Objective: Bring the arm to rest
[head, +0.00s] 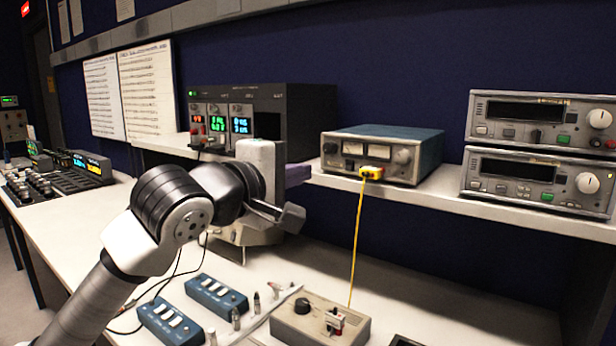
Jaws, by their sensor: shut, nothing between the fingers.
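My arm comes in from the lower left and bends at a dark ribbed joint, with its white wrist standing in front of the shelf edge. My gripper (243,256) is at the lower end of the wrist, over the bench, and is largely hidden by my own arm links. What shows of it is narrow and shut, with nothing seen held. It is left of the yellow cable (357,240) and apart from it.
Below are blue switch boxes (217,296), small upright metal parts and a beige box (320,320). The shelf (440,195) carries a black supply (262,97), a blue-topped instrument (385,150) with a yellow plug (374,174), and two stacked grey instruments (540,150).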

